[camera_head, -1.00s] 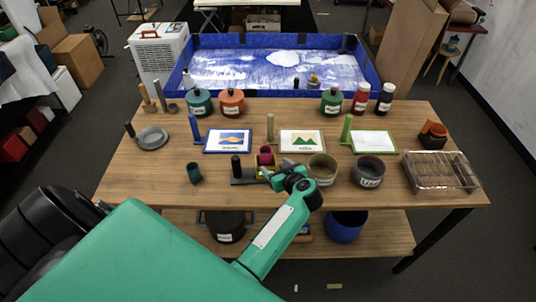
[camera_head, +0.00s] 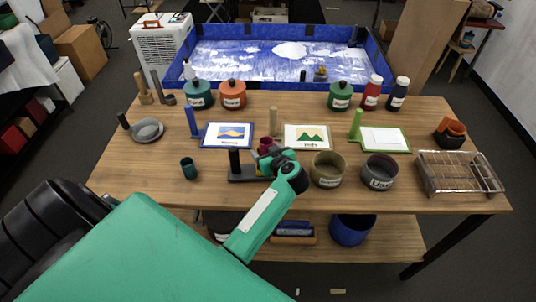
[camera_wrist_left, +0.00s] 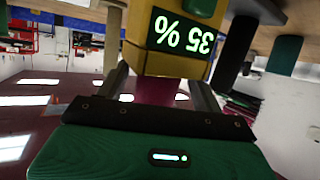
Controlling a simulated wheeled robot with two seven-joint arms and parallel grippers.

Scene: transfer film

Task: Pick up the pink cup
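The pink cup (camera_head: 267,143) is on the table near its front middle, partly hidden by my left gripper (camera_head: 280,160). In the left wrist view, the pink surface (camera_wrist_left: 156,90) lies between the two fingers of my left gripper (camera_wrist_left: 160,80). Gaps show on both sides of it, so the gripper looks open around it. A yellow block (camera_wrist_left: 170,62) with a green "35 %" display, upside down in that view, is right against the pink surface and hides part of it. My right gripper is in neither view.
A dark holder with a black post (camera_head: 235,165) stands just left of the gripper. An olive pot (camera_head: 326,170) and a grey pot (camera_head: 379,173) stand close on the right. A small green cup (camera_head: 188,168) is farther left.

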